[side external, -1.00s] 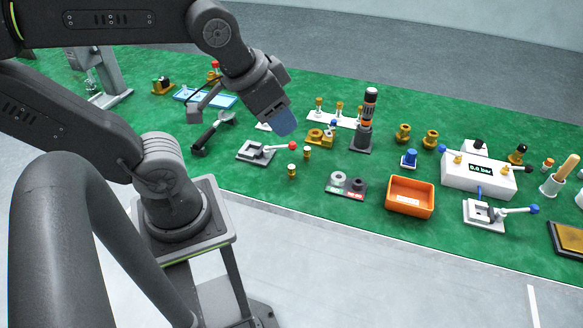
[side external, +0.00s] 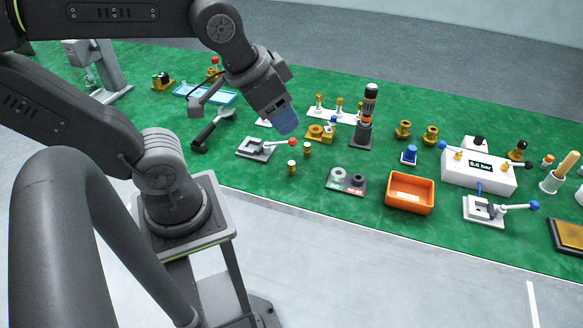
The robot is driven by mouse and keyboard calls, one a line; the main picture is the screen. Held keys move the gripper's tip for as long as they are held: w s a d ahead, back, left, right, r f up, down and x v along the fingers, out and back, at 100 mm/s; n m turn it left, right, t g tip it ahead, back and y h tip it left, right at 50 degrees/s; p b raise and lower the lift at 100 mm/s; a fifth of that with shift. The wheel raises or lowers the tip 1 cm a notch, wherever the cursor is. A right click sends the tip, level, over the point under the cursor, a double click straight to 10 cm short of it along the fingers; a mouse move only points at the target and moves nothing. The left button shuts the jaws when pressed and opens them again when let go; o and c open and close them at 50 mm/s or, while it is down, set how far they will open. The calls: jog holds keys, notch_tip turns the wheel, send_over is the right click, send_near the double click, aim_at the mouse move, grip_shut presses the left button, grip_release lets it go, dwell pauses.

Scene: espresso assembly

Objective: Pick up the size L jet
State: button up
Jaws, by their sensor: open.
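Several small brass pieces with pale tops could be the jets. Three stand in a row on a white plate (side external: 322,117) at the back: a left brass piece (side external: 319,103), a middle brass piece (side external: 338,106) and a right brass piece (side external: 360,108). Two more brass pieces, a front one (side external: 292,168) and a rear one (side external: 307,151), stand on the green mat. I cannot read any size mark, so I cannot tell which is size L. My gripper (side external: 287,124) is open, with blue-grey fingers, and hangs above the mat left of the white plate.
A clamp fixture with a red-knobbed lever (side external: 257,148) sits below my gripper. A dark cylindrical tool in a stand (side external: 369,103) rises to the right. An orange bin (side external: 410,208), a grey-and-black tray (side external: 338,187) and a pressure unit reading 0.0 bar (side external: 462,176) are farther right.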

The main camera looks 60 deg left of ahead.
jog(key=w+a+f+m+g+y, duration=0.4)
jog(key=w+f+m+g+y, duration=0.35)
jog(key=f, duration=0.55)
jog(key=m+y, duration=0.6)
jog(key=m, duration=0.3)
send_near(292, 163)
jog(key=shift+d+r+t, duration=0.35)
jog(key=shift+d+r, duration=0.35)
jog(key=shift+r, duration=0.05)
jog(key=shift+a+f, duration=0.15)
jog(key=shift+f, duration=0.1)
jog(key=x, duration=0.8)
jog(key=shift+s+a+f, duration=0.1)
jog(key=shift+f+x, duration=0.15)
jog(key=shift+x, duration=1.15)
jog(key=shift+f+x, duration=0.1)
jog(key=shift+x, duration=1.2)
jog(key=shift+s, duration=0.1)
jog(key=shift+c, duration=0.3)
grip_shut()
jog(key=shift+r, duration=0.15)
